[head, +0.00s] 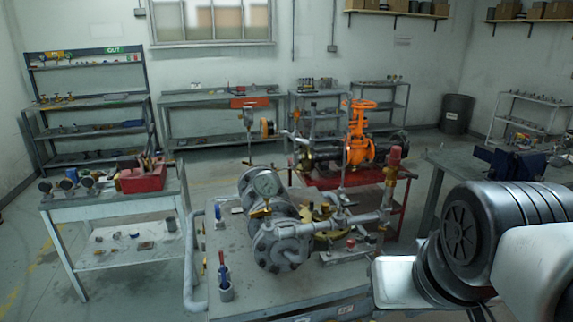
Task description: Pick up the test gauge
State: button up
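Several smaller dark-rimmed gauges (67,185) stand in a row on the left table. I cannot tell from their look which of these gauges is the test gauge. My arm fills the lower right of the head view, but my gripper is not in view.
The left table (110,208) carries a red toolbox (142,178). An orange gate valve (359,145) stands on a red stand behind. Open floor lies between the left table and the bench.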

aim_at(220, 222)
jog(key=u, duration=0.6)
jog(key=j+u, duration=0.3)
jog(key=i+j+u, duration=0.3)
jog(key=j, duration=0.15)
jog(key=j+u, duration=0.3)
jog(key=i+j+u, duration=0.4)
jog(key=j+u, duration=0.2)
jog(key=i+j+z, duration=0.45)
jog(key=i+j, duration=0.5)
jog(key=i+l+z, duration=0.15)
jog(key=i+z, duration=0.55)
jog(key=i, duration=0.2)
jog(key=i+j+z, duration=0.15)
jog(key=i+z, duration=0.65)
jog(key=i+j+z, duration=0.1)
jog(key=i+z, duration=0.2)
jog(key=z, duration=0.15)
jog(key=i+j+z, duration=0.3)
jog(key=z, duration=0.15)
jog(key=i+j+z, duration=0.1)
jog(key=i+z, duration=0.15)
jog(key=z, duration=0.2)
jog(key=i+j+z, duration=0.2)
jog(key=z, duration=0.25)
jog(key=i+j+z, duration=0.25)
jog(key=z, duration=0.2)
